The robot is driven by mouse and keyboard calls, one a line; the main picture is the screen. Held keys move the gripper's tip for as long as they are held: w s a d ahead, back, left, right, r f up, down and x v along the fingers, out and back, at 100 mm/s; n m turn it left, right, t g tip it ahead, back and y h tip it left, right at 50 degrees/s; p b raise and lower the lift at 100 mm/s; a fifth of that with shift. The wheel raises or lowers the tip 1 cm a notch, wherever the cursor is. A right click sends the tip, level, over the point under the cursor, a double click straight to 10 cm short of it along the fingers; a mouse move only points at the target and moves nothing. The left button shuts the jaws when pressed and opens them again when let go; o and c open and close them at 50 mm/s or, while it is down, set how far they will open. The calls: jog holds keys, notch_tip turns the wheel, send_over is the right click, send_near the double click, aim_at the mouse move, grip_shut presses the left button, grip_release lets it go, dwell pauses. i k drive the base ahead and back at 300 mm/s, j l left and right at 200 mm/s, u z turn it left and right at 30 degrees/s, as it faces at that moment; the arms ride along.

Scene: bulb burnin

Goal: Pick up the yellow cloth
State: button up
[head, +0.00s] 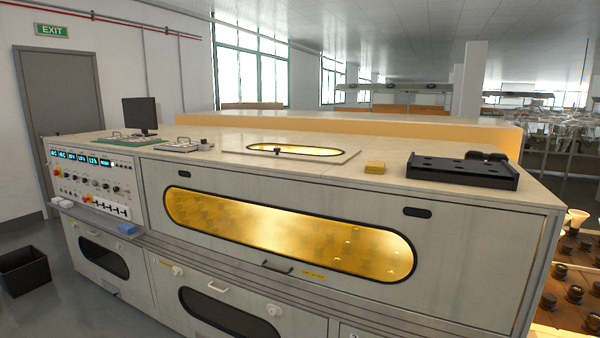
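A small yellow block-shaped item, which looks like the folded yellow cloth (375,167), lies flat on the pale top of the large grey cabinet machine (330,170). It sits between the oval glowing window in the top and a black tray, apart from both. Nothing covers it. My gripper does not show in the head view.
The black tray (462,172) stands right of the cloth with a dark object at its back. A monitor (140,115) and panels are at the far left of the top. A blue item (128,228) lies on the front ledge. A black bin (24,270) stands on the floor.

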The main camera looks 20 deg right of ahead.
aim_at(378, 167)
jog(key=i+j+u, duration=1.25)
jog(key=i+z, duration=0.25)
jog(key=i, duration=0.2)
jog(key=i+j+z, duration=0.1)
jog(key=i+z, duration=0.2)
jog(key=i, duration=0.15)
jog(key=i+j+z, duration=0.25)
jog(key=i, duration=0.2)
jog(key=i+l+z, duration=0.1)
jog(key=i+z, duration=0.15)
jog(key=z, duration=0.25)
jog(key=i+z, duration=0.2)
jog(key=z, duration=0.3)
jog(key=i+j+z, duration=0.15)
jog(key=z, duration=0.3)
jog(key=i+j+z, duration=0.2)
jog(key=z, duration=0.3)
jog(key=i, duration=0.1)
